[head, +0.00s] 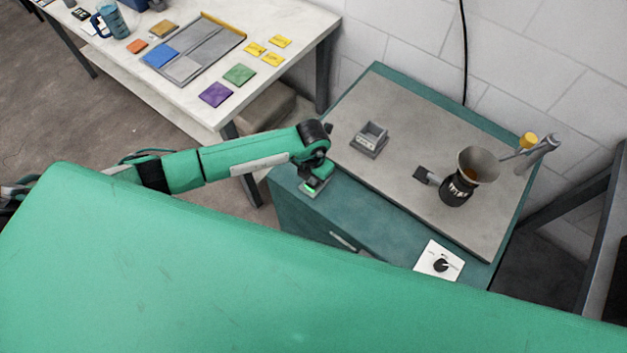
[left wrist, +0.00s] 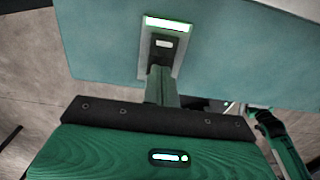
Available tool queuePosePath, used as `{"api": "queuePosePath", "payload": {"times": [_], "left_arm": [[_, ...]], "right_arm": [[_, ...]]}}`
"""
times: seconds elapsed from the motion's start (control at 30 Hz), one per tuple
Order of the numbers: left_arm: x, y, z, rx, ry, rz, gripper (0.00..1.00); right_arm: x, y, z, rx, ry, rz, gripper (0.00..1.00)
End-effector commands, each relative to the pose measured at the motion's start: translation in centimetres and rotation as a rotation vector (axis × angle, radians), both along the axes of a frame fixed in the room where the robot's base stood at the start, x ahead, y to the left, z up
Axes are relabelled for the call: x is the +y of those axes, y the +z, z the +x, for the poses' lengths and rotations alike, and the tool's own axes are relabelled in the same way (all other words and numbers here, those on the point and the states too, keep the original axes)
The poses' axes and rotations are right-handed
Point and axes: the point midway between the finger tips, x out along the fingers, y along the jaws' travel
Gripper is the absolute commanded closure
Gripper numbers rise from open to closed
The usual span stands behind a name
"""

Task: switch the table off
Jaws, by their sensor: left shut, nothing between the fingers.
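The table (head: 430,150) is a teal cabinet with a grey top. A small grey switch plate (head: 313,190) with a lit green bar sits at its near left corner. In the left wrist view the switch plate (left wrist: 147,50) shows its bright green-white bar at the far end and a dark rocker with a small light mark below it. My left gripper (head: 318,179) is shut and empty, pointing down over the plate. In the left wrist view its fingertips (left wrist: 161,70) reach the rocker's near edge; I cannot tell whether they touch. My right gripper is not in view.
A white plate with a black dial (head: 440,264) is on the table's near right. A grey device (head: 370,138) and a funnel-topped pot (head: 460,187) stand on top. A white workbench (head: 310,30) with coloured tiles stands at the upper left. A wall is behind.

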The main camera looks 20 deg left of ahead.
Motion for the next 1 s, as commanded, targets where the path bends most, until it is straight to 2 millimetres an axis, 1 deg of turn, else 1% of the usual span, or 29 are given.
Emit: {"api": "queuePosePath", "payload": {"times": [0.67,0.83,1.0], "left_arm": [[0.0,-1.0,0.0,0.000,0.000,0.000,1.00],[0.0,-0.5,0.0,-0.001,0.000,0.000,1.00],[0.0,0.8,0.0,-0.001,0.000,0.000,1.00]], "right_arm": [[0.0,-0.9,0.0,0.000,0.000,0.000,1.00],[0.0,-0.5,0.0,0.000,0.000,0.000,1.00],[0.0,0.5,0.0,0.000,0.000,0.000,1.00]]}}
